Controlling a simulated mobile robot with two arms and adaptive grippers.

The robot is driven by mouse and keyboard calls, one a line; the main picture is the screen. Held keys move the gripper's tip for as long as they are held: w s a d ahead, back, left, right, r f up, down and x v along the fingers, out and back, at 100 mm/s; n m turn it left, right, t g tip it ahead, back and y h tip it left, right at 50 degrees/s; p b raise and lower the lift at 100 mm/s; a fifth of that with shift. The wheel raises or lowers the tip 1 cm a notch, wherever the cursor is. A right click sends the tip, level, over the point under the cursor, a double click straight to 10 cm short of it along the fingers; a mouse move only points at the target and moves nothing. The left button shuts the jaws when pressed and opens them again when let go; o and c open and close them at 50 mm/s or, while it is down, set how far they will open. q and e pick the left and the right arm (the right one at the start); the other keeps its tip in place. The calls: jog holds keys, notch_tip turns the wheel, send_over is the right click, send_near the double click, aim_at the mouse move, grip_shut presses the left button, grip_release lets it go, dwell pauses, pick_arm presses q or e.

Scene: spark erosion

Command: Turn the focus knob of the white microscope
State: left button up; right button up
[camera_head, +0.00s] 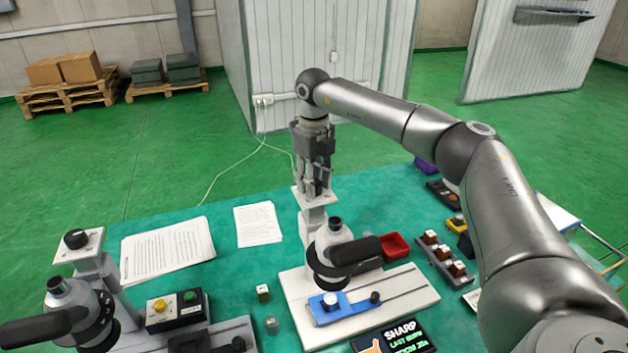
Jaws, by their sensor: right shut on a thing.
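The white microscope (415,302) stands on the green table, with a white base, a grey-white column (318,222) at the back and a dark eyepiece head (340,255) in front. Its focus knob is at the column's top and is hidden by my right gripper. My right gripper (315,188) points straight down from above and is shut on the focus knob. A blue slide stage (345,309) with a white round piece lies on the base. My left gripper is not in view.
A second microscope with a dark base (225,341) and black top knob (76,238) stands at the left. A button box (176,309), papers (168,250), a red tray (396,247) and a switch block (444,259) surround the white one. My right arm crosses above the table's right side.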

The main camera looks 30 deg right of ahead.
jog(key=shift+w+r, duration=0.1)
dwell(0.4)
jog(key=o, duration=1)
jog(key=shift+o, duration=0.2)
notch_tip(320, 180, up, 12)
